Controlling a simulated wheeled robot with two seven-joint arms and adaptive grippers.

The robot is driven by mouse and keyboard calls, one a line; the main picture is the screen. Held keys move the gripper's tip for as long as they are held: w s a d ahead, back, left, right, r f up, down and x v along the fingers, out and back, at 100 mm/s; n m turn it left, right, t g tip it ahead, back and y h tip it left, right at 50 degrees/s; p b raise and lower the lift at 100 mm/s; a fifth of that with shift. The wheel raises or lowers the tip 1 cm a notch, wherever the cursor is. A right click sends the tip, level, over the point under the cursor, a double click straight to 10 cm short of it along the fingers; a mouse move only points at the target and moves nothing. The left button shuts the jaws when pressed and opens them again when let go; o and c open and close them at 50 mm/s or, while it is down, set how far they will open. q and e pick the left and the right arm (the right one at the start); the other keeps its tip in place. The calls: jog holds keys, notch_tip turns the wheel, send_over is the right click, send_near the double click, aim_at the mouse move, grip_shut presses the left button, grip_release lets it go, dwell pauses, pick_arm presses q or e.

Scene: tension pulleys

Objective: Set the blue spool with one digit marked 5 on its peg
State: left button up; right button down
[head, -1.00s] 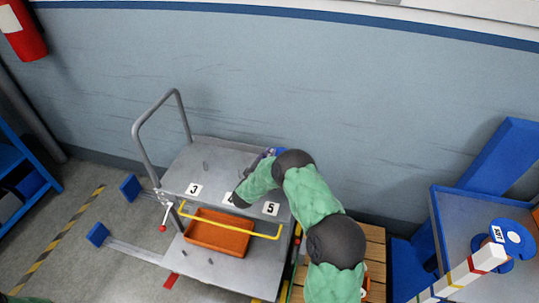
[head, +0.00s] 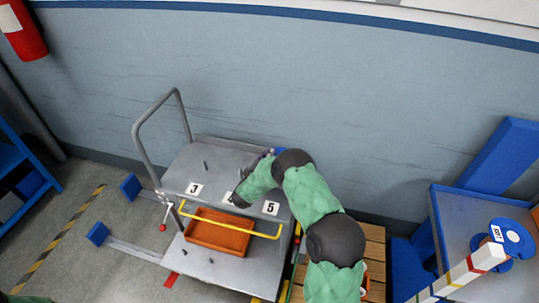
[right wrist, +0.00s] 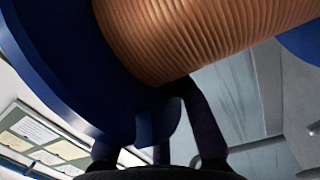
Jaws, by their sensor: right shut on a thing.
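In the right wrist view the spool's blue flange (right wrist: 50,70) and copper-coloured winding (right wrist: 190,35) fill the top, with the dark gripper fingers (right wrist: 160,150) against the flange. The digit on this spool is not visible. The label 5 (head: 271,208) is on the cart's front edge. Its peg is hidden. My left gripper is out of view.
The cart deck (head: 185,170) also bears a label 3 (head: 194,189), a partly covered middle label and a short peg (head: 205,165). An orange bin (head: 215,236) sits below. Another blue spool (head: 513,236) is on the bench at right. The wall is behind the cart.

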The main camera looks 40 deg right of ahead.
jog(key=shift+f, duration=0.15)
jog(key=shift+f+b, duration=0.45)
jog(key=shift+f, duration=0.3)
jog(key=shift+f, duration=0.6)
dwell(0.7)
jog(key=shift+f+b, duration=0.35)
jog(key=shift+b, duration=0.05)
jog(key=shift+f, duration=0.35)
jog(key=shift+f+b, duration=0.3)
jog(key=shift+f, duration=0.05)
jog(key=shift+f, duration=0.3)
jog(key=shift+f, duration=0.35)
jog(key=shift+s+a+f, duration=0.1)
jog(key=shift+f, duration=0.3)
dwell(0.4)
